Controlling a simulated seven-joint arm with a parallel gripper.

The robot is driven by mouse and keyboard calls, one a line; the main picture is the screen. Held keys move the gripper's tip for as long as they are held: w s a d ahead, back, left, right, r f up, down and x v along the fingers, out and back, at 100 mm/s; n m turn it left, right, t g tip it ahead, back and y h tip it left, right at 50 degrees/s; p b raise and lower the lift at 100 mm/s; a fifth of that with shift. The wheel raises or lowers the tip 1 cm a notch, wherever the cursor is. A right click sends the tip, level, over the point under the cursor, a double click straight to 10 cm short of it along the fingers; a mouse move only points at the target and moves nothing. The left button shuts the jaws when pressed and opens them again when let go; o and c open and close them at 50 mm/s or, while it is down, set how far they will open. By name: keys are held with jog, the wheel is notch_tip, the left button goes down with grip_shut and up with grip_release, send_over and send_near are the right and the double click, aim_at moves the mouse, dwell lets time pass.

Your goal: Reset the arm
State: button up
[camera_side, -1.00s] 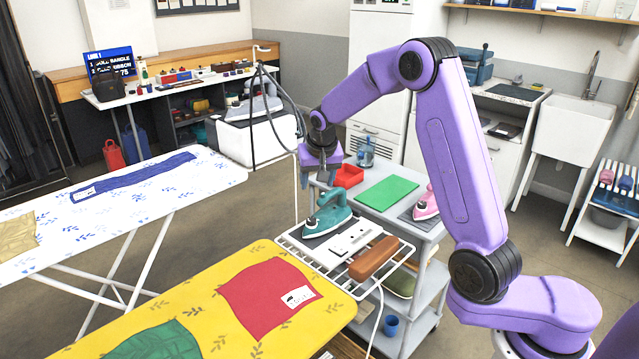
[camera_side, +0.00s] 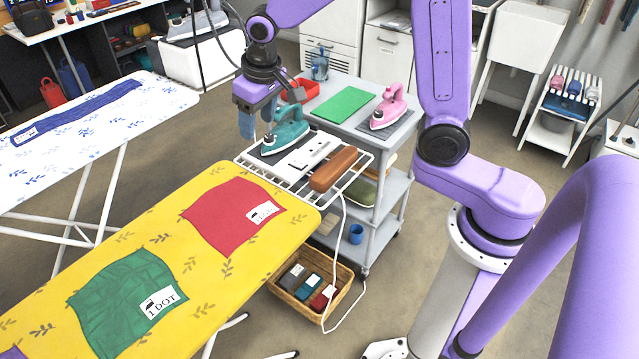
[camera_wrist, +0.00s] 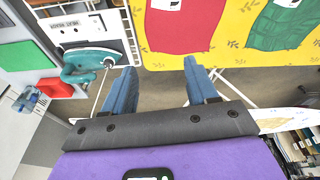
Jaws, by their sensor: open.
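My gripper (camera_side: 258,123) hangs from the purple arm above the floor gap between the two ironing boards, just left of the teal iron (camera_side: 287,130). In the wrist view my gripper (camera_wrist: 160,75) has its two blue fingers wide apart with nothing between them. The teal iron also shows in the wrist view (camera_wrist: 88,62), beside the left finger and apart from it. It rests on the dark pad of the white wire rack (camera_side: 262,171).
The yellow board (camera_side: 160,205) bears a red cloth (camera_side: 232,212) and a green cloth (camera_side: 125,300). The grey trolley (camera_side: 385,140) holds a pink iron (camera_side: 389,108), a green mat (camera_side: 343,103) and a red tray (camera_side: 300,91). A wicker basket (camera_side: 312,305) stands on the floor below.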

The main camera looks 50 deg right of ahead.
jog(key=s+d+n+g, duration=0.1)
jog(key=s+n, duration=0.4)
jog(key=s, duration=1)
jog(key=s+d+n+g, duration=0.1)
jog(key=s+n, duration=0.5)
jog(key=s, duration=0.9)
jog(key=shift+d+g+y, duration=0.3)
jog(key=shift+d, duration=0.55)
jog(key=shift+f, duration=0.1)
